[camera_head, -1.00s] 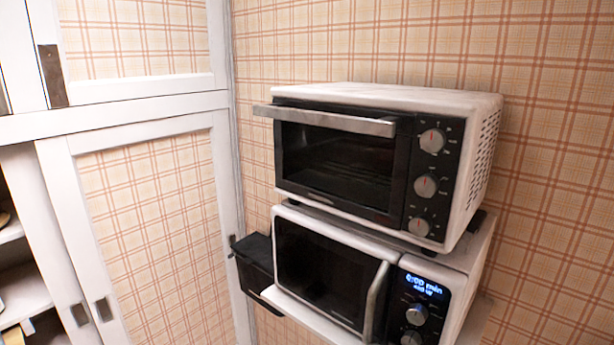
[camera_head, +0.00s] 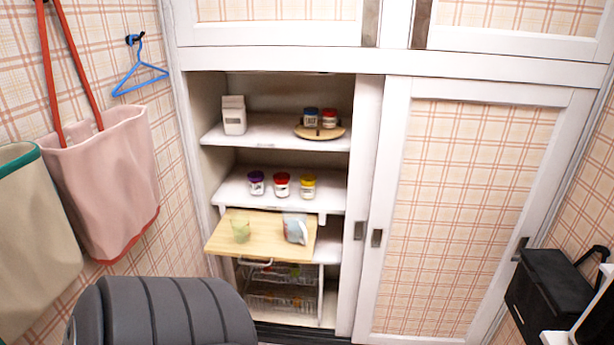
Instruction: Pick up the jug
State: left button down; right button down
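A small pale jug-like vessel (camera_head: 295,229), whitish and see-through with a blue-grey part, stands on a light wooden pull-out board (camera_head: 265,249) in the open cupboard bay. It is small in the view, so its handle and contents are unclear. A pale green glass (camera_head: 240,229) stands to its left on the same board. Neither of my grippers shows in the head view, so I cannot see how they stand to the vessel.
Shelves above hold several jars (camera_head: 282,185), a white carton (camera_head: 234,115) and a round wooden tray (camera_head: 336,132). Wire baskets (camera_head: 282,297) sit below. Bags (camera_head: 103,175) hang left. A dark grey ribbed shape (camera_head: 165,312), identity unclear, fills the lower left foreground.

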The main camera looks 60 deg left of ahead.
aim_at(294, 217)
jog(key=i+j+u, duration=0.2)
jog(key=i+u, duration=0.2)
jog(key=i+j+u, duration=0.1)
jog(key=i+u, duration=0.3)
jog(key=k+u, duration=0.1)
jog(key=u, duration=1.25)
